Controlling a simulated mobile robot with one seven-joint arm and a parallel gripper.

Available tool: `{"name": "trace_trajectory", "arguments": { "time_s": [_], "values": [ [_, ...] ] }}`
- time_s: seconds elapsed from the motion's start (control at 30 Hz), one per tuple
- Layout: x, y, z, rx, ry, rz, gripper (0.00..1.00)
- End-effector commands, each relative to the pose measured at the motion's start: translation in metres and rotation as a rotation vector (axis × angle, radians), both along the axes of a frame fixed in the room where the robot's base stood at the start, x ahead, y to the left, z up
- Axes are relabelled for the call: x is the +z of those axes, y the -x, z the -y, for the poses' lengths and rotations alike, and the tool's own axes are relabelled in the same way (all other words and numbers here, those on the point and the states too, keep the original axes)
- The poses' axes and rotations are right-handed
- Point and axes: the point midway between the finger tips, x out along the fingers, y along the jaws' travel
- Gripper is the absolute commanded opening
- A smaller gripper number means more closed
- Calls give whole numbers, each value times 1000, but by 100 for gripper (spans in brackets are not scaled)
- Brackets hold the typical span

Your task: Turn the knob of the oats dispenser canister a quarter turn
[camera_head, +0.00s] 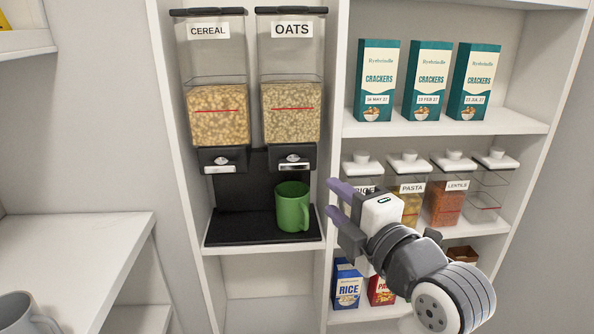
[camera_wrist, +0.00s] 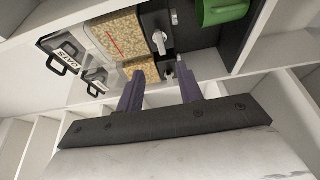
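The oats dispenser canister (camera_head: 291,75) is the right one of two clear canisters, labelled OATS and partly filled. Its silver knob (camera_head: 293,158) sits on the black block below it. In the wrist view the picture is turned; the oats canister (camera_wrist: 117,35) and its knob (camera_wrist: 160,42) show beyond the fingers. My gripper (camera_head: 332,199) is open, its purple fingers apart with nothing between them. It is to the right of and below the knob, by the shelf divider, and not touching the knob. The fingers also show in the wrist view (camera_wrist: 160,84).
The cereal canister (camera_head: 217,75) with its own knob (camera_head: 221,159) stands left of the oats. A green mug (camera_head: 292,207) stands on the black tray (camera_head: 235,238) below the oats. A white divider (camera_head: 335,110) separates them from shelves with cracker boxes (camera_head: 427,82) and labelled jars.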

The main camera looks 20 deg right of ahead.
Motion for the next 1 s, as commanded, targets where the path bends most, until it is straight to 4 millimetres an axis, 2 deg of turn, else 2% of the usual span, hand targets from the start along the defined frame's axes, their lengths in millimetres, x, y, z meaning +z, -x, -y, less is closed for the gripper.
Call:
{"name": "trace_trajectory", "arguments": {
  "time_s": [0.17, 0.5, 0.63, 0.8, 1.0],
  "values": [
    [1, -19, -3, 7, -2, -4, 36],
    [2, -90, -12, 6, -1, -5, 36],
    [1, -113, -14, 4, 0, -5, 36],
    [0, -130, -16, 3, 1, -4, 36],
    [-1, -136, -16, 1, 2, -3, 36]
  ]
}}
